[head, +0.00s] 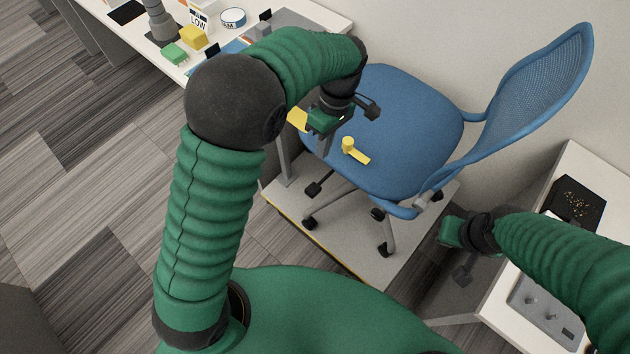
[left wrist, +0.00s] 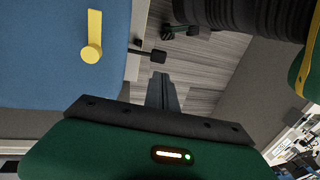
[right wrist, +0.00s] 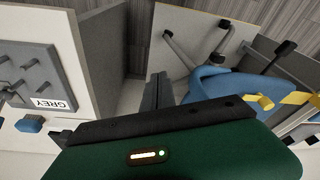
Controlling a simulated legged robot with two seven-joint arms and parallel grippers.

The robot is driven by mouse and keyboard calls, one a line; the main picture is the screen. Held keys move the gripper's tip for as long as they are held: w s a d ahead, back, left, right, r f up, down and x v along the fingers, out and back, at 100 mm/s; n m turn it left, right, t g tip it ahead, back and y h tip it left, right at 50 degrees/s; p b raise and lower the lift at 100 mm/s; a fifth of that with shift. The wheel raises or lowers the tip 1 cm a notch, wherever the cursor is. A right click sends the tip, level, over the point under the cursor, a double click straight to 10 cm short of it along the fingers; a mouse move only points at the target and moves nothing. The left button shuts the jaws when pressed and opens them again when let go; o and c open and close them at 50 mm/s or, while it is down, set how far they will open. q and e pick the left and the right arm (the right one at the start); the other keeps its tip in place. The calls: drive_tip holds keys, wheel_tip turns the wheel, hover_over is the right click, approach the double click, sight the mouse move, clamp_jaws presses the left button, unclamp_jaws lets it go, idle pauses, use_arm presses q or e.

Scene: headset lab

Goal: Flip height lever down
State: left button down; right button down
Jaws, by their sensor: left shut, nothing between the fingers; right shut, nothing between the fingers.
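A blue office chair (head: 415,110) stands on a pale platform. A yellow lever (head: 355,151) with a round knob and a flat arm shows against the near side of its seat. The lever also shows in the left wrist view (left wrist: 94,36) and the right wrist view (right wrist: 262,101). A second yellow piece (head: 298,118) is partly hidden behind my left gripper. My left gripper (head: 324,148) is shut and empty, just left of the lever and apart from it in the head view. My right gripper (head: 463,273) is shut and empty, low to the right of the chair.
A white desk (head: 330,20) with a yellow block (head: 192,37), a green block (head: 175,53) and a "LOW" sign (head: 199,17) stands at the back left. A white table (head: 585,165) with a black tray (head: 577,199) is at right. Carpet at left is clear.

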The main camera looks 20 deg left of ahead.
use_arm(q)
drive_tip(key=b, duration=0.1)
approach(313, 189)
drive_tip(key=x, duration=0.7)
